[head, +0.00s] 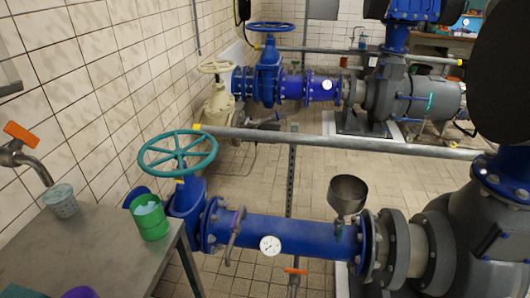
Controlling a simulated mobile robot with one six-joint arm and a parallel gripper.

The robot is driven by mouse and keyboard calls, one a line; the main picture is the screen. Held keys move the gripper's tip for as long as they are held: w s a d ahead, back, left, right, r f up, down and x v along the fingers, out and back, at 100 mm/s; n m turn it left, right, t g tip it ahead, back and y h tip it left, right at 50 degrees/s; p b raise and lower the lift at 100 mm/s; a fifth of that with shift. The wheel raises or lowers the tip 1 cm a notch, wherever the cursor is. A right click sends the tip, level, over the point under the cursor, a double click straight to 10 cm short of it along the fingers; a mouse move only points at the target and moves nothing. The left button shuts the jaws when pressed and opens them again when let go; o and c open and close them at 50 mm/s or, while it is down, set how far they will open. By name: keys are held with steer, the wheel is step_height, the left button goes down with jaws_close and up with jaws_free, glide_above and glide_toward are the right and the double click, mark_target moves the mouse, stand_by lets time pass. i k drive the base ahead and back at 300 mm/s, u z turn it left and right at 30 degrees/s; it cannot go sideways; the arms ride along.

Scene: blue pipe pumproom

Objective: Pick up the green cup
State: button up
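A green cup (151,219) stands upright on the grey table at the lower left in the head view. It is close to the table's right edge, and something pale blue shows inside its rim. My gripper is not in view, so I cannot tell whether it is open or shut.
A pale speckled cup (61,201) stands left of the green cup, below a tap (27,155) with an orange handle. A purple object (80,292) is cut off at the bottom. A teal handwheel (178,152) and blue pipe (290,234) lie close beyond the grey table (85,250).

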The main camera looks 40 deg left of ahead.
mark_target(150, 217)
steer(key=u, duration=2.2)
steer(key=k, duration=1.1)
steer(key=u, duration=0.3)
steer(key=i, duration=1)
steer(key=u, duration=0.95)
